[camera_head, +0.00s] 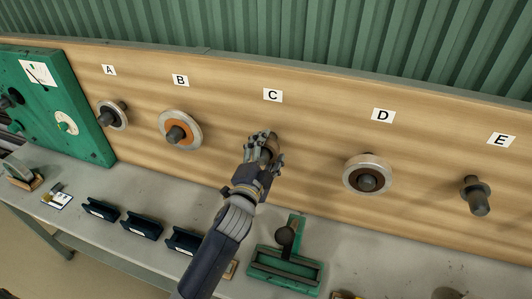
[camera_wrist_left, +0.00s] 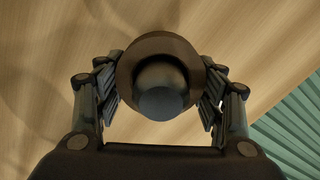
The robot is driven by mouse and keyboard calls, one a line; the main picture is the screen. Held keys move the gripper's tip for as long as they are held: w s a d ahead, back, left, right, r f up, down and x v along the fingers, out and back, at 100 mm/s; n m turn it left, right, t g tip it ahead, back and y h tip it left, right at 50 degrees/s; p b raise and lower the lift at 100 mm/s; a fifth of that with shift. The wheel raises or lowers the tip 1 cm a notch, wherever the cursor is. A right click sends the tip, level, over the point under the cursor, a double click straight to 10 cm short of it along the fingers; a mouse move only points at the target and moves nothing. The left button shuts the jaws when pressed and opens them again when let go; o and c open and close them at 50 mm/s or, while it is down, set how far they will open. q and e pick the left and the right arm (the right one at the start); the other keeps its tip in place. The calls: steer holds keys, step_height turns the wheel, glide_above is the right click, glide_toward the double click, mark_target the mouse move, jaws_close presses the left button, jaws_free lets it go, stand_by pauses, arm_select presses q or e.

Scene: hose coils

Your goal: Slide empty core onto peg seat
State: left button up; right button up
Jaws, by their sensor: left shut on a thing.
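My left gripper (camera_head: 266,150) is at the wall board below label C (camera_head: 272,95). It is shut on the brown empty core (camera_head: 272,146), with fingers at both sides of its rim. In the left wrist view the core (camera_wrist_left: 162,43) is a brown ring around the dark peg (camera_wrist_left: 160,101), whose rounded end comes through the middle towards the camera. The left gripper (camera_wrist_left: 160,88) shows there with a finger on each side of the ring. Whether the core touches the seat behind it is hidden. My right gripper is not in view.
Pegs A (camera_head: 113,115), B (camera_head: 180,130) and D (camera_head: 368,176) carry rings or coils. Peg E (camera_head: 476,196) shows no coil. The grey bench (camera_head: 385,255) below holds dark blue bins (camera_head: 142,225) and a green stand (camera_head: 287,265). A green panel (camera_head: 60,105) stands at left.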

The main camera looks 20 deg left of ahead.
arm_select(q)
steer(key=o, duration=1.9)
steer(key=shift+o, duration=0.2)
steer(key=c, duration=0.9)
steer(key=shift+f, duration=0.1)
steer(key=shift+d+f, duration=0.1)
steer(key=shift+d, duration=0.1)
steer(key=shift+a, duration=0.1)
